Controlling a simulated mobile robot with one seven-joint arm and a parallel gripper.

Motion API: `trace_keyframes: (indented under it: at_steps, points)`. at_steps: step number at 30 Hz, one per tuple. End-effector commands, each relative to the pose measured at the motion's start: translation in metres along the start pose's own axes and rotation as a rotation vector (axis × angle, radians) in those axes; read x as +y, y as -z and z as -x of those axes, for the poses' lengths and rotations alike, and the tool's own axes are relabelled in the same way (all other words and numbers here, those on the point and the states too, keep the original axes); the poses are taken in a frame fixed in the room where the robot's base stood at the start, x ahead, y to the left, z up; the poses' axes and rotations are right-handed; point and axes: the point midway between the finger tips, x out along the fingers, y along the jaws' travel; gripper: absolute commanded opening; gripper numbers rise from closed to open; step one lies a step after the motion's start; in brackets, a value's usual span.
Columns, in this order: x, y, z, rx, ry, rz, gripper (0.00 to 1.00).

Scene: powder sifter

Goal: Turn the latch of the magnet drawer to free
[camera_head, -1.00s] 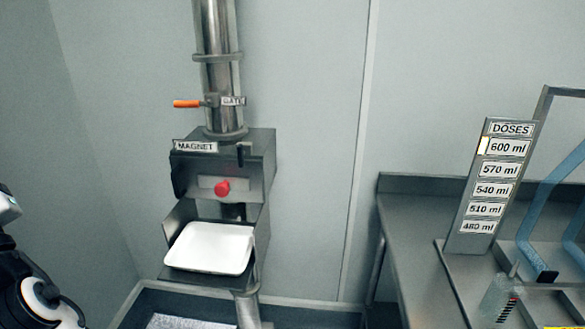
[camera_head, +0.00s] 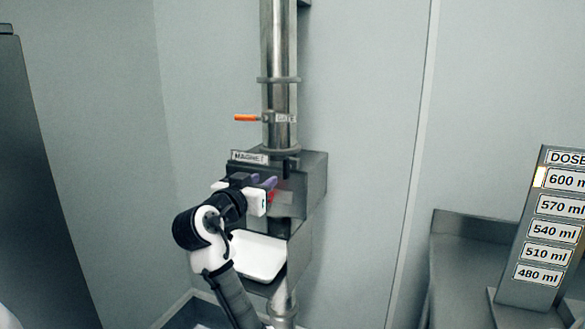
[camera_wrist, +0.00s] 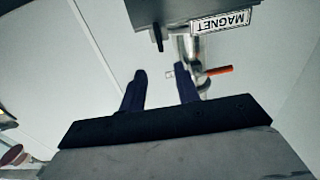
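The magnet drawer's housing (camera_head: 308,180) is a grey steel box under a vertical pipe, with a MAGNET label (camera_head: 249,157). A small dark upright latch (camera_head: 286,166) is at its top front, right of the label. In the wrist view the latch (camera_wrist: 157,38) hangs from the housing edge, beside the upside-down label (camera_wrist: 221,22). The drawer's red knob (camera_head: 271,197) is mostly hidden behind my gripper. My gripper (camera_head: 268,183) is in front of the housing. In the wrist view its fingers (camera_wrist: 163,88) are apart with nothing between them, and the latch lies beyond their tips.
The gate's orange handle (camera_head: 246,118) sticks out left from the pipe (camera_head: 280,55) above the housing. A white tray (camera_head: 262,262) sits below the drawer, partly behind my arm. A steel table with a DOSES board (camera_head: 545,230) stands at right. The wall between is clear.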

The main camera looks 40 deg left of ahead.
Motion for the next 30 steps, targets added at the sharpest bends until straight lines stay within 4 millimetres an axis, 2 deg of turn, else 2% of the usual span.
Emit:
trace_keyframes:
  at_steps: [9, 15, 21, 30]
  points:
    - [0.002, 0.004, -0.068, 0.0, -0.002, 0.003, 0.32]
    - [0.0, 0.004, -0.102, 0.001, 0.001, 0.002, 0.32]
    - [0.0, 0.002, -0.118, 0.002, 0.001, 0.001, 0.32]
    - [0.0, 0.001, -0.12, 0.002, 0.002, 0.0, 0.32]
